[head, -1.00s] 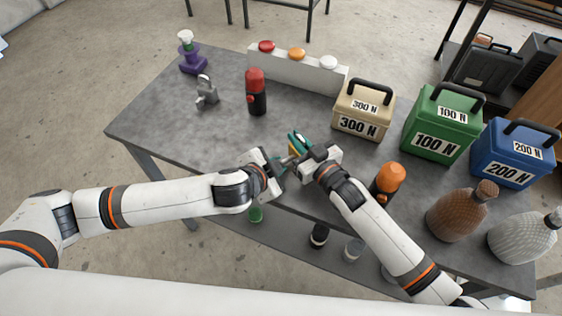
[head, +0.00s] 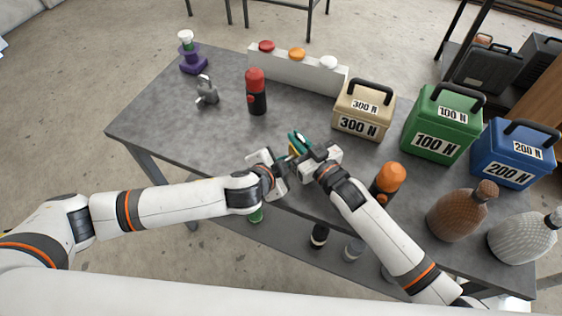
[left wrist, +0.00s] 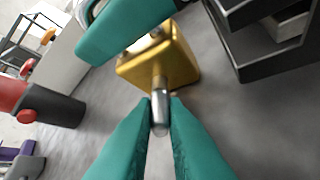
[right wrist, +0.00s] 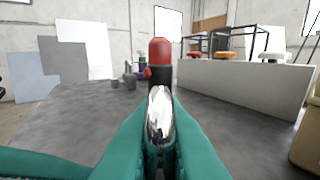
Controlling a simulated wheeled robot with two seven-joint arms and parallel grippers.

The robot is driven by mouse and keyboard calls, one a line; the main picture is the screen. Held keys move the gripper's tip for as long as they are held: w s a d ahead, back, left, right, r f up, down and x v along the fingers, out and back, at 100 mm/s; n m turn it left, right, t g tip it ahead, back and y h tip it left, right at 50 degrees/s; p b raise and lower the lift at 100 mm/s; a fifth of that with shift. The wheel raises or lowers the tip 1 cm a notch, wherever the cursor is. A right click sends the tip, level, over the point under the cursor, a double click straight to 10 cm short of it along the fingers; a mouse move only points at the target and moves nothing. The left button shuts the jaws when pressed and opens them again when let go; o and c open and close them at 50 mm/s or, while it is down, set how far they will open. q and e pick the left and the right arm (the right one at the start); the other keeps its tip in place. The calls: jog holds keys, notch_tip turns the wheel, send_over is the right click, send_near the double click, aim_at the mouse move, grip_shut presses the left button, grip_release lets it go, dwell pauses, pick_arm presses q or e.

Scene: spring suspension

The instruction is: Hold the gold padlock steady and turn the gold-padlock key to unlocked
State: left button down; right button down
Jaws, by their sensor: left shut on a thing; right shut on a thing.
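The gold padlock (left wrist: 178,62) shows in the left wrist view as a gold block, with a silver key (left wrist: 160,112) standing out of its near face. My left gripper (left wrist: 161,105) is shut on the key, its teal fingers on both sides of it. My right gripper (right wrist: 161,130) is shut on the padlock's silver shackle (right wrist: 160,108). A teal finger of it also shows above the padlock in the left wrist view. In the head view my left gripper (head: 284,165) and right gripper (head: 299,145) meet at the table's front middle and mostly hide the padlock.
A red-topped black bottle (head: 256,92) and a grey padlock (head: 207,90) stand farther back left. A tan 300 N box (head: 362,108) is right of the grippers, an orange-topped bottle (head: 387,182) at their near right.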

pick_arm(q)
jog(key=shift+s+m+t, duration=0.1)
jog(key=shift+m+t, duration=0.4)
jog(key=shift+t, duration=0.2)
jog(key=c, duration=1.8)
grip_release()
jog(key=shift+o, duration=0.2)
jog(key=v, duration=1.2)
jog(key=shift+d, duration=0.25)
jog(key=shift+s+r, duration=0.1)
